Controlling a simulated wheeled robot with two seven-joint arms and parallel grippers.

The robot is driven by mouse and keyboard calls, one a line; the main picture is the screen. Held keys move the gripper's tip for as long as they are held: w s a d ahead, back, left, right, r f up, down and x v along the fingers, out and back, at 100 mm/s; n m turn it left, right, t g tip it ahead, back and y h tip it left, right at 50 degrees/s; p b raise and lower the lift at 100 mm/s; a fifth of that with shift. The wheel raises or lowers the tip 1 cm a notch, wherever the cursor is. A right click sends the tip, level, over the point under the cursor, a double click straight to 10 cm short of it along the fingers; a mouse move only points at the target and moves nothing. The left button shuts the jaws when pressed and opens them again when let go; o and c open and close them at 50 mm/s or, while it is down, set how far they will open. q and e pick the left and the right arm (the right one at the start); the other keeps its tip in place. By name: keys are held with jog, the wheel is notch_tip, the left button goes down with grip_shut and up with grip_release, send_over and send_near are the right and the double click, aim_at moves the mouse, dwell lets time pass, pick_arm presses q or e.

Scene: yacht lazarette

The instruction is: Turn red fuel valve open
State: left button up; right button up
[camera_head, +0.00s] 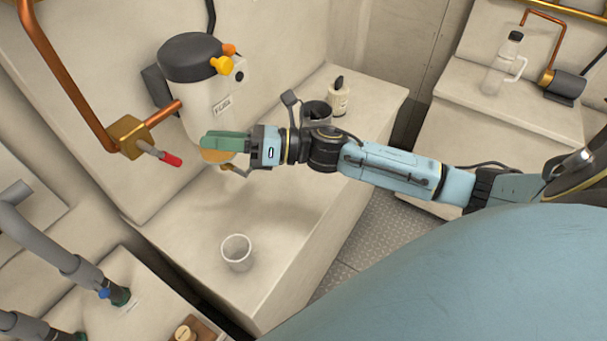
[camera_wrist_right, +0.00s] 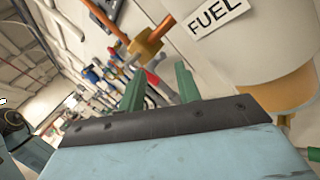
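The fuel valve is a brass block (camera_head: 130,137) on a copper pipe at the left, with a red-tipped lever (camera_head: 172,160) pointing right and slightly down. My right gripper (camera_head: 205,141), with green fingers, is just to the right of the red tip, apart from it, in front of the white fuel filter (camera_head: 205,105). In the right wrist view the two fingers (camera_wrist_right: 160,78) stand apart with nothing held. The red lever (camera_wrist_right: 160,86) shows between them, beyond the fingertips, below the brass block (camera_wrist_right: 150,42). My left gripper is not in view.
The filter's amber bowl (camera_wrist_right: 288,88) is close beside the right fingers. A white cup (camera_head: 236,252) stands on the bench below. A dark mug (camera_head: 317,113) and a small bottle (camera_head: 338,100) stand behind my right forearm. Grey hoses (camera_head: 60,250) run at lower left.

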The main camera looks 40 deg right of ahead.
jog(key=s+d+f+m+g+h, duration=0.1)
jog(key=s+d+f+m+h, duration=0.1)
jog(key=s+f+m+h, duration=0.2)
jog(key=s+d+f+m+g+h, duration=0.1)
jog(key=s+d+f+m+h, duration=0.2)
jog(key=f+m, duration=0.7)
jog(key=s+d+f+m+h, duration=0.3)
jog(key=s+f+m+h, duration=0.3)
jog(key=m, duration=1.4)
jog(key=f+h, duration=0.1)
jog(key=h, duration=0.2)
jog(key=shift+s+d+g+h, duration=0.15)
jog(key=shift+d+g+h, duration=0.15)
jog(key=shift+g, duration=0.1)
